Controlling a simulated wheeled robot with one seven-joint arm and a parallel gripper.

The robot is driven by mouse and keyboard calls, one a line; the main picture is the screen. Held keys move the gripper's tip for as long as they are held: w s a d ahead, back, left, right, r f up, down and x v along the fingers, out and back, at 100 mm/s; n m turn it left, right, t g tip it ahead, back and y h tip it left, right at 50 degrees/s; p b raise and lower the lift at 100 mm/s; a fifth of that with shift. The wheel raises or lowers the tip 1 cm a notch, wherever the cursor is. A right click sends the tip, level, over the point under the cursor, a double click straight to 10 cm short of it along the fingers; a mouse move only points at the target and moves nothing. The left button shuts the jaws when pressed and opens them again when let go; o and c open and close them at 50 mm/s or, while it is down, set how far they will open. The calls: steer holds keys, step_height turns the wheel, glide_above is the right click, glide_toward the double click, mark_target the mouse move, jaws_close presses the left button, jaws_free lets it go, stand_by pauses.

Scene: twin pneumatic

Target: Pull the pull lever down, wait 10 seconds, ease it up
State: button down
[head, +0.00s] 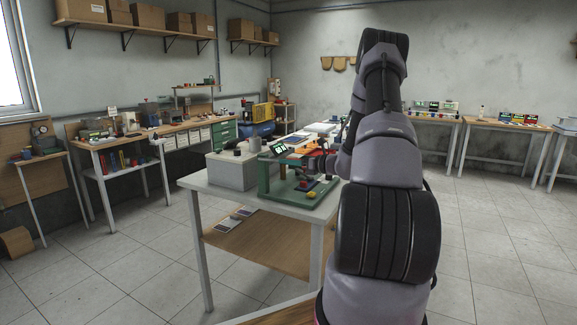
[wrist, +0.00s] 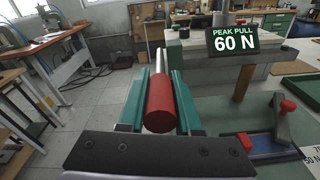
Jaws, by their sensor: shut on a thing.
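The pull lever (wrist: 160,108) shows in the wrist view as a thick red cylindrical grip on a pale metal rod that runs away from me. My gripper (wrist: 158,78) has its two green fingers on either side of the red grip and is shut on it. In the head view my gripper is mostly hidden behind my arm, above the right part of a green rig (head: 264,178). A black display (wrist: 235,40) reads "PEAK PULL 60 N" in the wrist view. The lever's exact height in its travel cannot be told.
The rig stands on a white-topped table (head: 196,183) beside a grey box (head: 230,170). Right of my gripper, a grey post with a red knob (wrist: 287,106) stands by a blue part. A partly cut-off card shows at the lower right. Other workbenches line the walls; open floor lies between.

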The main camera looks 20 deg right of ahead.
steer(key=w+r+g+h, duration=0.1)
steer(key=r+g, duration=0.1)
steer(key=w+a+r+g+h, duration=0.1)
steer(key=r+g+h, duration=0.1)
steer(key=r, duration=0.1)
steer(key=w+a+r+g+h, duration=0.1)
steer(key=r+g, duration=0.1)
steer(key=r, duration=0.1)
steer(key=shift+a+r+h, duration=0.1)
steer(key=shift+r+h, duration=0.05)
steer(key=shift+h, duration=0.15)
steer(key=shift+w+a+r+g+h, duration=0.4)
steer(key=shift+w+r+g+h, duration=0.15)
steer(key=shift+g, duration=0.1)
steer(key=shift+w+a+r+g+h, duration=0.35)
steer(key=shift+w+r+g+h, duration=0.15)
steer(key=shift+g, duration=0.15)
steer(key=c, duration=0.6)
jaws_free()
steer(key=shift+a, duration=0.1)
steer(key=shift+r, duration=0.1)
steer(key=v, duration=1)
steer(key=shift+s+d+r, duration=0.2)
